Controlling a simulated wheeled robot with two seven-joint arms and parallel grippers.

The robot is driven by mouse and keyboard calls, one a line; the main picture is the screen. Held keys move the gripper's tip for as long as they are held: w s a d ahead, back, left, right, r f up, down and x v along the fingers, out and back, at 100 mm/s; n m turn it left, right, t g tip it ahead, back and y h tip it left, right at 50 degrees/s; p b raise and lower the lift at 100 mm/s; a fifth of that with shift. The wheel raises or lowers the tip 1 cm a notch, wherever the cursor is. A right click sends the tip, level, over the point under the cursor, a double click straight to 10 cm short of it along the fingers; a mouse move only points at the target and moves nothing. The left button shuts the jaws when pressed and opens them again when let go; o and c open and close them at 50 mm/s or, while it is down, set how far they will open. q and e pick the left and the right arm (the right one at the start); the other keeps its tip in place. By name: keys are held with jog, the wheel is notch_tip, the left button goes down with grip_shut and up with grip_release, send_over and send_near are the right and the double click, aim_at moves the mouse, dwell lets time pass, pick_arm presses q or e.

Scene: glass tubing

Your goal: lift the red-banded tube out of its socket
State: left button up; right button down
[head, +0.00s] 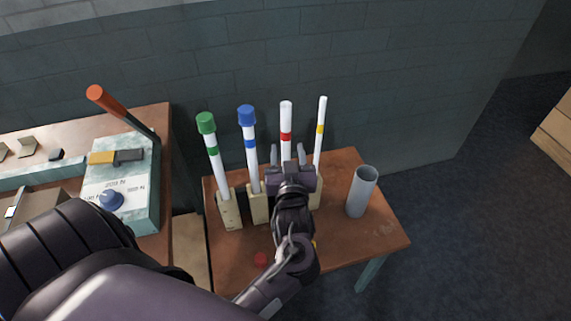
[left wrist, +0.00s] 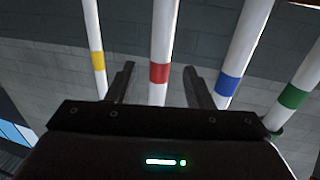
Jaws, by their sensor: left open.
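The red-banded tube (head: 286,118) is white and stands upright among several tubes on the small wooden table. Its lower end and socket are hidden behind my left gripper (head: 288,160) in the head view. In the left wrist view the tube's red band (left wrist: 160,73) shows between the two fingers of the left gripper (left wrist: 158,85). Those fingers are open, one on each side of the tube, with gaps between them and it. My right gripper is in neither view.
Green-banded (head: 212,151), blue-banded (head: 250,143) and yellow-banded (head: 320,129) tubes stand close beside it. A grey cylinder (head: 362,191) stands at the table's (head: 385,230) right. A lever box (head: 124,190) stands left.

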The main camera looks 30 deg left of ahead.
aim_at(286, 141)
pick_arm(q)
jog(key=shift+r+p+x, duration=0.25)
jog(key=shift+p+x, duration=0.2)
jog(key=shift+x, duration=0.7)
jog(key=x, duration=0.2)
jog(key=shift+w+a+f, duration=0.2)
jog(key=shift+a+f, duration=0.05)
jog(key=shift+w+a, duration=0.15)
jog(key=shift+w, duration=0.05)
jog(key=shift+f, duration=0.1)
jog(key=shift+c, duration=0.4)
jog(key=c, duration=0.7)
grip_shut()
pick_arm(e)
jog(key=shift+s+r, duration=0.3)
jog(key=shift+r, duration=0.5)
